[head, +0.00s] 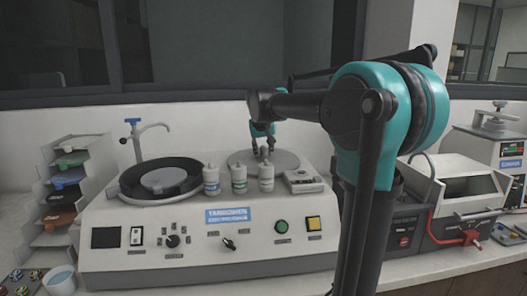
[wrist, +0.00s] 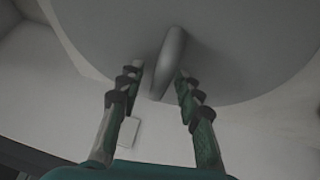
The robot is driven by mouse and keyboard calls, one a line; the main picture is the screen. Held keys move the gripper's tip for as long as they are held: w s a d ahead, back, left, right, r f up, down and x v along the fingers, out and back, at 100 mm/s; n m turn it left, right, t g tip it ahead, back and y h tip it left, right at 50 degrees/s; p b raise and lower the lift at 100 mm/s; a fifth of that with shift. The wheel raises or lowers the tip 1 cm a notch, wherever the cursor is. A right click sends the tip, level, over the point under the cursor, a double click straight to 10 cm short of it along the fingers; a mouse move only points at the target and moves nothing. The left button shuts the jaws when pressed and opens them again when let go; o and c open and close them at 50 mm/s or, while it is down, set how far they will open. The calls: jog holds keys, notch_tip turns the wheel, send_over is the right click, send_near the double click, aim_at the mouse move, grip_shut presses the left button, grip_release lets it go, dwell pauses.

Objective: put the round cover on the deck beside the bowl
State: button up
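The round cover (head: 287,158) is a flat grey disc at the right part of the machine's deck, beside the bowl and partly hidden behind the bottles. In the wrist view the cover (wrist: 235,45) fills the upper part, with its upright handle (wrist: 170,62) between my fingers. My gripper (head: 264,147) points down over the cover. In the wrist view the fingers of my gripper (wrist: 158,76) stand apart on either side of the handle, with a gap on the left and the right finger close to it. The black-rimmed bowl (head: 130,182) is uncovered, with a grey disc inside.
Several bottles (head: 239,178) stand along the deck in front of the cover. A small grey box (head: 303,181) sits right of them. A tap (head: 137,138) rises behind the bowl. A tray rack (head: 62,190) stands left; another machine (head: 455,195) stands right.

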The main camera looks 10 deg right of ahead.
jog(key=v, duration=1.2)
